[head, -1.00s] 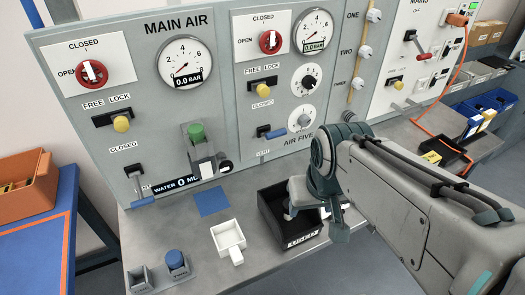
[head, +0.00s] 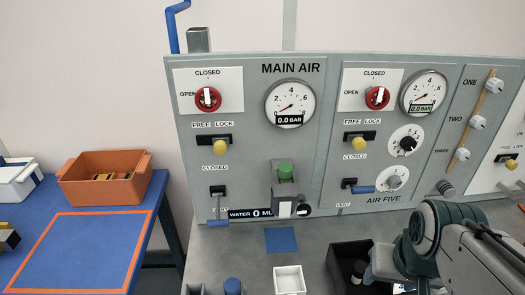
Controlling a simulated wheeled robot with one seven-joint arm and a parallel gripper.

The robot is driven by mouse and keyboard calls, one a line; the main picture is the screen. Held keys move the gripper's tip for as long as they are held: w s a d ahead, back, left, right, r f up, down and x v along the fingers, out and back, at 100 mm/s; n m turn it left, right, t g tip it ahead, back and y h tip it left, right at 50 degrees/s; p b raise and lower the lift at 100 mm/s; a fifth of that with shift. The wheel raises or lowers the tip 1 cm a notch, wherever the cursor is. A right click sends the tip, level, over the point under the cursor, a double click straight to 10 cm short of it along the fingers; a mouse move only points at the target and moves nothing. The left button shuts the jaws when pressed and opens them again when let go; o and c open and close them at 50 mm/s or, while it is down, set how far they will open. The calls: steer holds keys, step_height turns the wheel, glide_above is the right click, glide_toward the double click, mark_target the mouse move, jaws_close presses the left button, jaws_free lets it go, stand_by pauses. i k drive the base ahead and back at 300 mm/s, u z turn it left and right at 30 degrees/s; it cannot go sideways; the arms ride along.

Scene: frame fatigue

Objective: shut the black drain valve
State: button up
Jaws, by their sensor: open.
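A small black knob (head: 304,211) sits at the right end of the black "WATER 0 ML" strip, low on the MAIN AIR panel; it looks like the drain valve. Its exact setting is too small to tell. A grey filter unit with a green top (head: 285,171) stands just left of and above it, partly over the strip. My gripper (head: 372,272) is at the lower right, low over the black bin (head: 343,262), well apart from the knob. It is open, and my own arm hides part of it.
A blue square (head: 281,240) and a white tray (head: 289,280) lie on the bench below the panel. A blue-handled lever (head: 218,222) hangs left of the strip, another (head: 362,189) at right. An orange crate (head: 105,180) stands on the blue table at left.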

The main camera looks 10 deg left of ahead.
mark_target(304, 210)
steer(key=z, duration=1.25)
steer(key=k, duration=1)
steer(key=u, duration=1.15)
steer(key=i, duration=0.5)
steer(key=u, duration=0.1)
